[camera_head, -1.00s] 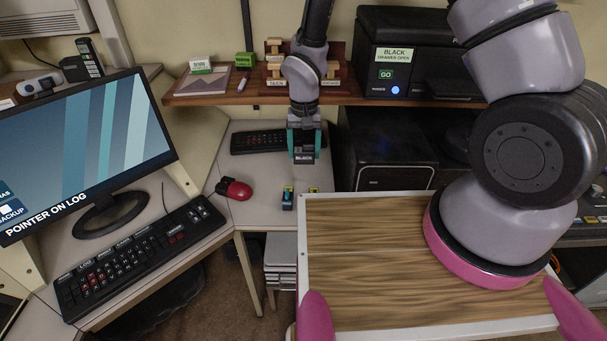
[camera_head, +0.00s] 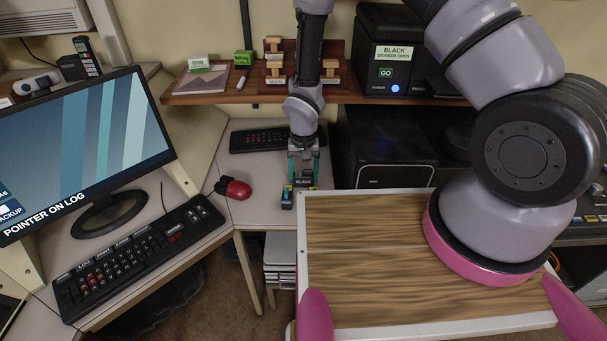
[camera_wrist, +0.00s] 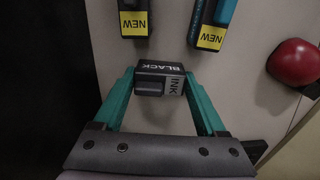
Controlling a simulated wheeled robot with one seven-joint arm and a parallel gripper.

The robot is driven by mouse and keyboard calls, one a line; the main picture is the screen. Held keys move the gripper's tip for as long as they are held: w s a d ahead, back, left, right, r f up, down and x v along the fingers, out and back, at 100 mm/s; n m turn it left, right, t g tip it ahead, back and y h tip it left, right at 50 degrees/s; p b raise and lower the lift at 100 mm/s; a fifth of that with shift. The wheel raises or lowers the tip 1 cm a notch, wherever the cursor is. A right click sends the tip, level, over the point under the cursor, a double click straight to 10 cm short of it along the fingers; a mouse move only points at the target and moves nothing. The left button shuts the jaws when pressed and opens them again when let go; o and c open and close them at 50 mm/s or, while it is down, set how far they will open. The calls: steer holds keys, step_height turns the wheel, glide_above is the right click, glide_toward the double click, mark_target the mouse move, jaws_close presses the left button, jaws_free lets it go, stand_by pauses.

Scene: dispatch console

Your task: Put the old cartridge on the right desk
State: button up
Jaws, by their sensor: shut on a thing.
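My gripper (camera_head: 303,170), with teal fingers, is shut on a dark cartridge lettered BLACK (camera_head: 303,182), which reads BLACK INK in the wrist view (camera_wrist: 160,79). The gripper points down over the right desk (camera_head: 258,213), with the cartridge low, at or just above the desk top; I cannot tell whether it touches. Two cartridges with yellow NEW labels, one at left (camera_wrist: 133,20) and one at right (camera_wrist: 210,30) in the wrist view, lie just beyond it, apart from it. One of these new cartridges (camera_head: 287,197) also shows in the head view.
A red mouse (camera_head: 235,188) lies left of the gripper, and a black keyboard (camera_head: 262,139) behind it. A black machine (camera_head: 385,160) stands close on the right. A printer marked BLACK DRAWER OPEN (camera_head: 394,54) stands on the shelf above. Bare desk shows near the mouse.

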steer(key=o, duration=1.3)
steer(key=shift+f, duration=0.1)
steer(key=w+d+r+m+t, duration=0.1)
steer(key=d+r, duration=0.3)
steer(key=r, duration=0.8)
steer(key=w+d+r+t, duration=0.1)
steer(key=d+r, duration=0.3)
steer(key=r, duration=0.8)
steer(key=w+d+r+m+t, duration=0.1)
steer(key=d+r, duration=0.3)
steer(key=r, duration=0.8)
steer(key=s+d+r+m+t+y, duration=0.1)
steer(key=s+d+r+t, duration=0.1)
steer(key=s+d+r, duration=0.3)
steer(key=s+d+r+t+y, duration=0.1)
steer(key=s+d+r, duration=0.4)
steer(key=s+r, duration=0.5)
step_height(320, 180, up, 2)
steer(key=shift+s+d+r+m+t, duration=0.15)
steer(key=shift+d+m+t, duration=0.25)
steer(key=shift+t, duration=0.2)
